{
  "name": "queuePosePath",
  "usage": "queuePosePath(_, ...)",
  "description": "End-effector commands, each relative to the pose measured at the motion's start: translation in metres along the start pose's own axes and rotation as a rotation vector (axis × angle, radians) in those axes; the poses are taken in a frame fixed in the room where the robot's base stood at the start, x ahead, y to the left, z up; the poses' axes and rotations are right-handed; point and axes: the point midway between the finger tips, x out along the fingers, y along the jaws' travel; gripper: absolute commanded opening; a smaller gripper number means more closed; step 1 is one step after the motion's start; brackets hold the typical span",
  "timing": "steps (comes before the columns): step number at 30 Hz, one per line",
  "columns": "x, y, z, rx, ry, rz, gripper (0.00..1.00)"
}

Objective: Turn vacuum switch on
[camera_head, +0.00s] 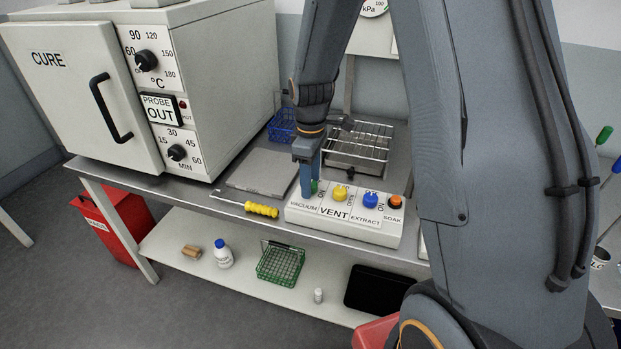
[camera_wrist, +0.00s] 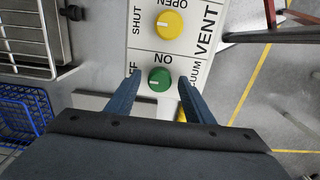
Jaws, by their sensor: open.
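The vacuum switch is a green knob (camera_wrist: 159,78) on the white control panel (camera_head: 340,228). In the wrist view its pale mark seems to point left, toward the partly hidden OFF label; the ON label is above it. My gripper (camera_wrist: 157,90) is open, with one blue finger on each side of the knob. Contact with the knob cannot be told. In the head view my gripper (camera_head: 307,192) points down at the panel's left end and mostly hides the green knob (camera_head: 315,186).
Right of the vacuum knob are a yellow vent knob (camera_head: 340,192), a blue extract knob (camera_head: 370,200) and an orange soak button (camera_head: 395,202). A yellow-handled screwdriver (camera_head: 260,209) lies left of the panel. A wire rack (camera_head: 358,148) and a blue basket (camera_head: 282,125) stand behind.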

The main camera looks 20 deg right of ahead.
Motion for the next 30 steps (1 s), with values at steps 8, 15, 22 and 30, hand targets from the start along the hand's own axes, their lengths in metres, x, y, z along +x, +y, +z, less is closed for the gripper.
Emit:
queuePosePath(8, 0.0007, 0.0002, 0.0001, 0.001, 0.0, 0.0, 0.43)
queuePosePath(15, 0.0005, 0.0001, 0.0001, 0.001, 0.0, 0.0, 0.06)
queuePosePath(22, 0.0002, -0.0001, 0.0, 0.02, 0.0, 0.0, 0.07)
queuePosePath(30, -0.0006, 0.0001, -0.0002, 0.147, 0.0, 0.0, 0.07)
